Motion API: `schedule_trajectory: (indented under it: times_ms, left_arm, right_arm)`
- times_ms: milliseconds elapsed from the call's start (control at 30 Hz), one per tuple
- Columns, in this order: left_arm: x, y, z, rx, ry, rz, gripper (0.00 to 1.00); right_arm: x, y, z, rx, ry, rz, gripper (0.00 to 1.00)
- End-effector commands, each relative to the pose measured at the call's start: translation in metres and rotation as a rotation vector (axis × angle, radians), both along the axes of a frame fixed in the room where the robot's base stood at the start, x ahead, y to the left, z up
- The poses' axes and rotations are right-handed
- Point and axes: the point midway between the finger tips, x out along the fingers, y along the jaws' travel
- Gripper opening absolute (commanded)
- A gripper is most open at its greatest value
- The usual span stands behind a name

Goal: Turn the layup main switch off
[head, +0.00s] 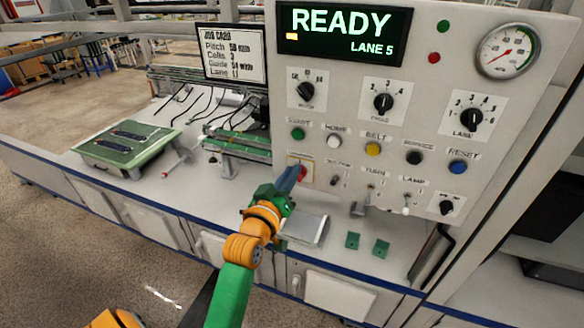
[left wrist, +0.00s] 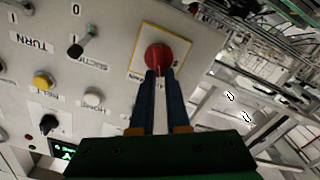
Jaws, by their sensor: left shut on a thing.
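The main switch is a red round knob (left wrist: 157,55) on a yellow-edged pale plate (left wrist: 178,40) in the left wrist view. In the head view the red knob (head: 302,172) shows partly at the panel's lower left, below the green and white buttons. My left gripper (head: 294,176) reaches it from the front, its blue fingers hiding part of the knob and plate. In the left wrist view the fingertips (left wrist: 159,73) are shut on the knob's grip. The knob's exact angle is hard to tell. The display (head: 344,34) reads READY, LANE 5. My right gripper is not in view.
Right of the switch are small toggles (head: 371,188), and above are buttons and three rotary dials. A green board (head: 128,144) sits at the left.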

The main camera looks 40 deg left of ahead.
Motion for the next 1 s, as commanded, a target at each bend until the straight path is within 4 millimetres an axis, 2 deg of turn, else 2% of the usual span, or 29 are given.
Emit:
schedule_trajectory:
  times_ms: [33,400,1000]
  left_arm:
    - [0.0,0.001,0.002,-0.042,-0.005,0.0,0.0]
    - [-0.001,0.006,-0.003,-0.383,-0.087,0.001,0.0]
    - [-0.002,0.009,-0.013,-0.888,-0.21,0.001,0.0]
  right_arm:
    - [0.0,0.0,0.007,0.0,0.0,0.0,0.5]
    - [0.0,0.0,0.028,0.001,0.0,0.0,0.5]
    - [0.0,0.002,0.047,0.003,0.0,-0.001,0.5]
